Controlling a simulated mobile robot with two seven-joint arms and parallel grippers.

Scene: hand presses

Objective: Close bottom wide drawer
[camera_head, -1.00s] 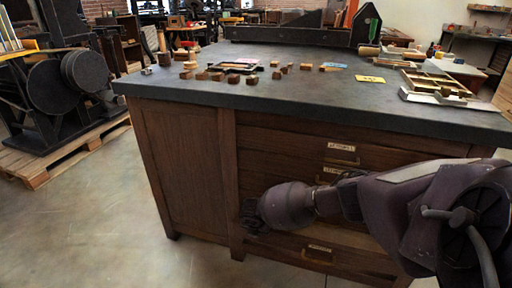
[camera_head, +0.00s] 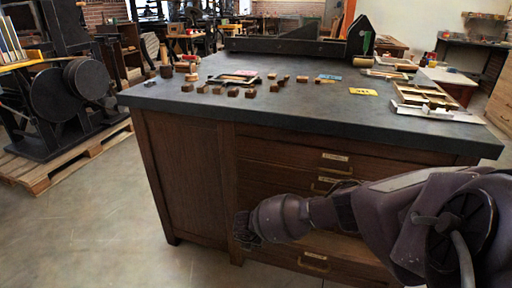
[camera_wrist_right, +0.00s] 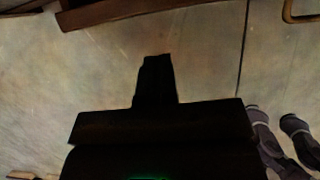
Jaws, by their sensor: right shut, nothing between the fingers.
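The dark wooden cabinet (camera_head: 190,175) has wide drawers with brass handles and pale labels on its right part. The bottom wide drawer (camera_head: 340,272) stands partly pulled out, with a lighter strip of its inside showing above its front. Its handle (camera_head: 314,262) is near the bottom of the head view. My right gripper (camera_head: 246,232) is in front of the drawer's left end; contact cannot be told. In the wrist view its fingers (camera_wrist_right: 157,75) are shut and empty over the floor. My right forearm hides part of the drawer fronts. My left gripper is out of view.
The dark cabinet top (camera_head: 300,110) carries several small wooden blocks, trays and a yellow card (camera_head: 363,91). A black press (camera_head: 70,85) stands on a wooden pallet (camera_head: 75,155) at the left. The floor (camera_head: 100,230) left of the cabinet is clear.

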